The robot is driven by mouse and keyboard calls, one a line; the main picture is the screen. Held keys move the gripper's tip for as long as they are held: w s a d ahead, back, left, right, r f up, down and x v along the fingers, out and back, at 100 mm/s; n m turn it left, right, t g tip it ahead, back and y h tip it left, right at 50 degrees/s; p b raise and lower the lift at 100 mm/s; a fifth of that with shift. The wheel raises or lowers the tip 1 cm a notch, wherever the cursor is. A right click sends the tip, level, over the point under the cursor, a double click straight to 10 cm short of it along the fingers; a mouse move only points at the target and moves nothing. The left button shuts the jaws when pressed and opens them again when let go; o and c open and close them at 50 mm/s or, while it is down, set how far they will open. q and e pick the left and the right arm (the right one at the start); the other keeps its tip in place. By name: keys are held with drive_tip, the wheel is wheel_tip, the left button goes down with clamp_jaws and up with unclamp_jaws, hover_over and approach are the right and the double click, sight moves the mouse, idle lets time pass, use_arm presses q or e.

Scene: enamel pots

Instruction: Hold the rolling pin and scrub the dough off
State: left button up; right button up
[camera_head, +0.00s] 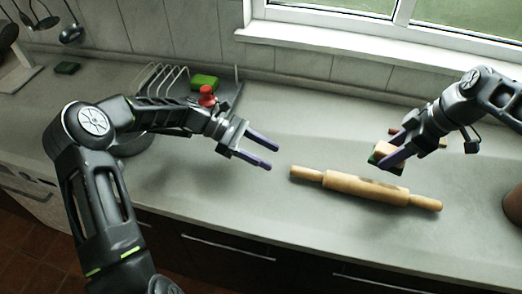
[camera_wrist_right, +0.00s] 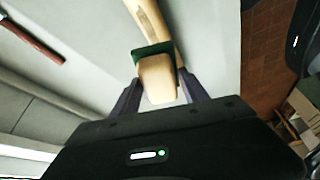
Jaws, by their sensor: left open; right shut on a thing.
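A wooden rolling pin (camera_head: 365,188) lies on the counter, slanting slightly down to the right. A greyish dough patch (camera_head: 378,183) shows on its upper side. My left gripper (camera_head: 268,156) is open and empty, above the counter just left of the pin's left handle. My right gripper (camera_head: 388,158) is shut on a sponge (camera_head: 387,152) with a tan body and a dark green face, held close above the pin. In the right wrist view the sponge (camera_wrist_right: 158,80) sits between the fingers, with the pin (camera_wrist_right: 152,22) beyond it, partly hidden by the sponge.
A wire rack (camera_head: 170,82) with a green sponge (camera_head: 205,82) and a red-topped item (camera_head: 207,95) stand behind my left arm. A brown pot (camera_head: 513,205) is at the right edge. A reddish-brown stick (camera_wrist_right: 32,40) lies behind the pin. The counter's front middle is clear.

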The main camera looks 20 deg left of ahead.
sight(298, 171)
use_arm(q)
drive_tip(key=x, duration=1)
drive_tip(key=shift+d, duration=0.25)
clamp_jaws()
idle(1.0)
